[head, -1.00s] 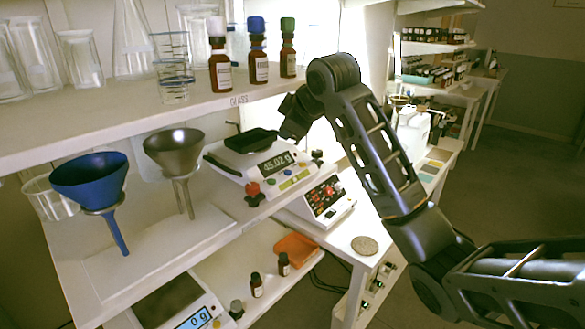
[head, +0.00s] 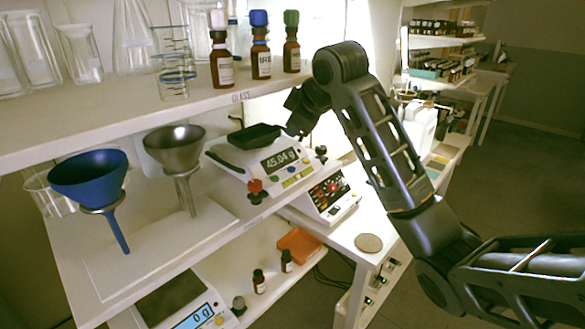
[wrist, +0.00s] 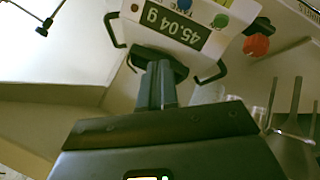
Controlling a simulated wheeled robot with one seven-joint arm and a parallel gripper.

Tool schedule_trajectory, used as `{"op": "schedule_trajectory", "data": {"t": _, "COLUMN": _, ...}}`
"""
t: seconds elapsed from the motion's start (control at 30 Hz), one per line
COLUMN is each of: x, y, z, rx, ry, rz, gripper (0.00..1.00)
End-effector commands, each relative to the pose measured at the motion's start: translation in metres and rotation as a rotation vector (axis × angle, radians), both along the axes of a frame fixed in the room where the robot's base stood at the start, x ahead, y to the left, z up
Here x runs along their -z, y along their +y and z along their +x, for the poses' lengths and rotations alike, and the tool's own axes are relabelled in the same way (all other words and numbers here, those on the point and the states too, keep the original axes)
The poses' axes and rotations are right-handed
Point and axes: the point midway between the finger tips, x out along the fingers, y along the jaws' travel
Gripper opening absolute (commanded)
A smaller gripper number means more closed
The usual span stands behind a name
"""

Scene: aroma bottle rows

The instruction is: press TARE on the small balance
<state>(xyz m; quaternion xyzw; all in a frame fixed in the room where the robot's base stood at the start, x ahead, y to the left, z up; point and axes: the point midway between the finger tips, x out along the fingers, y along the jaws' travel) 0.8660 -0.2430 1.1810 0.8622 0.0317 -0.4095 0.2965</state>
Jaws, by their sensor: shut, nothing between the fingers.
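A white balance (head: 262,168) stands on the middle shelf, with a black dish (head: 255,137) on top and a display reading 45.04 g. Coloured buttons sit on its front panel. In the wrist view its display (wrist: 172,28) appears upside down, with a blue button (wrist: 183,5) and a green button (wrist: 220,20) beyond it. A second balance (head: 187,308) reads 0 g on the shelf below. Contact cannot be told. In the head view my wrist partly hides the gripper.
A red knob (wrist: 257,45) stands beside the balance. A blue funnel (head: 90,178) and a metal funnel (head: 175,148) stand to the left. Three capped bottles stand on the glass shelf (head: 130,118) above. Another device with red controls (head: 330,194) sits behind, at right.

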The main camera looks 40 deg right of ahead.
Motion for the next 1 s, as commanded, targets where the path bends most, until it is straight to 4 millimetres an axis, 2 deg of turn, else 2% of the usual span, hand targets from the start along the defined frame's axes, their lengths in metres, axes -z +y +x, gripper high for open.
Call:
{"op": "schedule_trajectory", "data": {"t": 0.03, "x": -0.022, "y": -0.01, "z": 0.008, "rx": 0.021, "ry": -0.051, "rz": -0.016, "gripper": 0.0}}
{"op": "schedule_trajectory", "data": {"t": 0.23, "x": -0.013, "y": -0.009, "z": 0.009, "rx": 0.02, "ry": -0.05, "rz": -0.016, "gripper": 0.0}}
{"op": "schedule_trajectory", "data": {"t": 0.47, "x": 0.013, "y": -0.009, "z": 0.009, "rx": 0.018, "ry": -0.049, "rz": -0.015, "gripper": 0.0}}
{"op": "schedule_trajectory", "data": {"t": 0.7, "x": 0.051, "y": -0.007, "z": 0.008, "rx": 0.012, "ry": -0.045, "rz": -0.016, "gripper": 0.0}}
{"op": "schedule_trajectory", "data": {"t": 0.87, "x": 0.066, "y": -0.006, "z": 0.007, "rx": 0.011, "ry": -0.043, "rz": -0.015, "gripper": 0.0}}
{"op": "schedule_trajectory", "data": {"t": 1.0, "x": 0.071, "y": -0.006, "z": 0.007, "rx": 0.01, "ry": -0.044, "rz": -0.015, "gripper": 0.0}}
